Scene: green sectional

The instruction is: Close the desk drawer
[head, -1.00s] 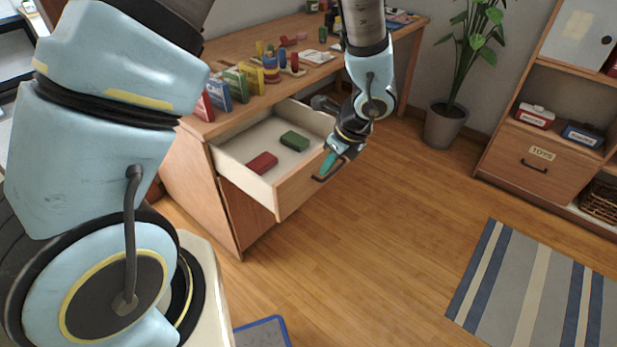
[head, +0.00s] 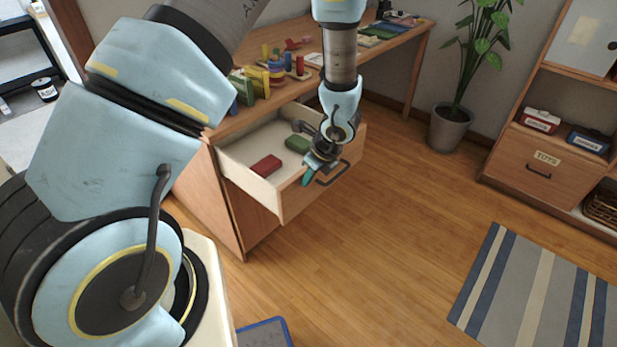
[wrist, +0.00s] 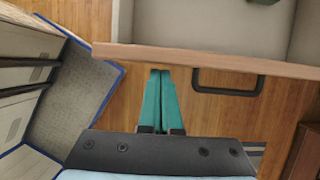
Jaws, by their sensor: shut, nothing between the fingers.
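The desk drawer (head: 298,197) stands pulled out from the wooden desk (head: 228,196), with a red block (head: 266,166) and a green block (head: 298,144) inside. Its dark handle (head: 332,173) is on the front panel; the handle also shows in the wrist view (wrist: 228,90). My gripper (head: 306,180) is at the drawer front, left of the handle. In the wrist view its teal fingers (wrist: 160,74) are together and empty, with their tips at the front panel's edge (wrist: 205,60). I cannot tell whether they touch it.
Toys and boxes (head: 270,75) stand on the desk top. A potted plant (head: 450,125) and a shelf unit (head: 535,170) are at the right. A striped rug (head: 530,290) lies on the floor, and a blue-edged mat (head: 262,335) lies in front. Floor right of the drawer is clear.

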